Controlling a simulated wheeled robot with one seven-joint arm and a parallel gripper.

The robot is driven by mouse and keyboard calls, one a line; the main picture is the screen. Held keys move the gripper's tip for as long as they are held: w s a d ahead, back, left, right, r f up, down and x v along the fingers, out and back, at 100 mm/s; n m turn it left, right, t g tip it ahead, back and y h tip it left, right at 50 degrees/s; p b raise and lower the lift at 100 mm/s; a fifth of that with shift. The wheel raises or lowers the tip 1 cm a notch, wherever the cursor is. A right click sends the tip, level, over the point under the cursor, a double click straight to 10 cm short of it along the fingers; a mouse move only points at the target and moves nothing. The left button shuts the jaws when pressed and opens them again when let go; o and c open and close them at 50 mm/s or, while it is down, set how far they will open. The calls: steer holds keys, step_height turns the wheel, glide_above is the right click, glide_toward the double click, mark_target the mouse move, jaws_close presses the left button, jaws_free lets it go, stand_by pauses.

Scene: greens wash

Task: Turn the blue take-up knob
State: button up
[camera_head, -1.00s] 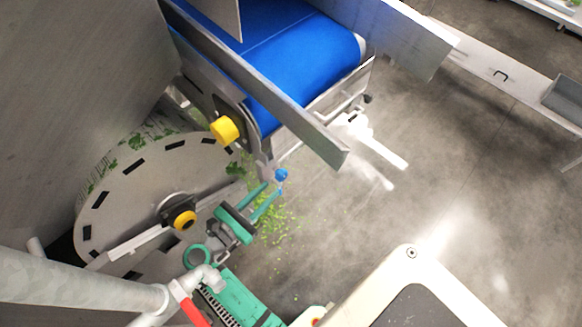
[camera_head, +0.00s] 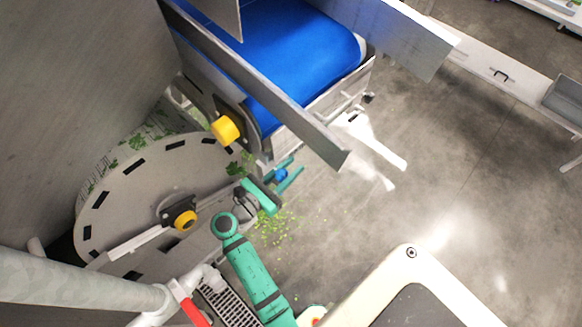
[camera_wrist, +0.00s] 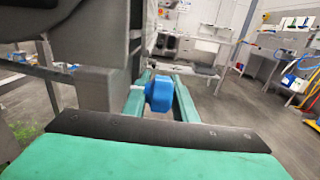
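The blue take-up knob (camera_head: 281,174) sits at the lower end of the conveyor frame, below the blue belt. In the wrist view the knob (camera_wrist: 159,94) is between the two teal fingers, nearer their far ends. My gripper (camera_head: 287,172) is open around it, with one finger on each side. In the wrist view my gripper (camera_wrist: 160,100) shows a gap by the left finger; whether the right finger touches the knob I cannot tell.
The blue conveyor belt (camera_head: 295,55) with its metal side rails is above the knob. A yellow knob (camera_head: 226,130) is on the conveyor side. A round grey drum plate (camera_head: 130,190) is at left. Leaf scraps (camera_head: 275,228) lie on the floor. The floor to the right is clear.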

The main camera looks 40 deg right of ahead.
steer(key=shift+d, duration=0.2)
steer(key=shift+c, duration=0.6)
jaws_close()
steer(key=shift+y, duration=0.3)
steer(key=shift+a+f+y, duration=0.3)
steer(key=shift+f+y, duration=0.1)
steer(key=shift+y, duration=1.05)
steer(key=shift+a+f+y, duration=0.35)
steer(key=shift+f+y, duration=0.1)
steer(key=shift+y, duration=1.05)
steer(key=shift+a+f+y, duration=0.3)
steer(key=shift+f+y, duration=0.1)
steer(key=shift+y, duration=1.05)
steer(key=shift+f+g, duration=0.1)
steer(key=shift+g, duration=0.2)
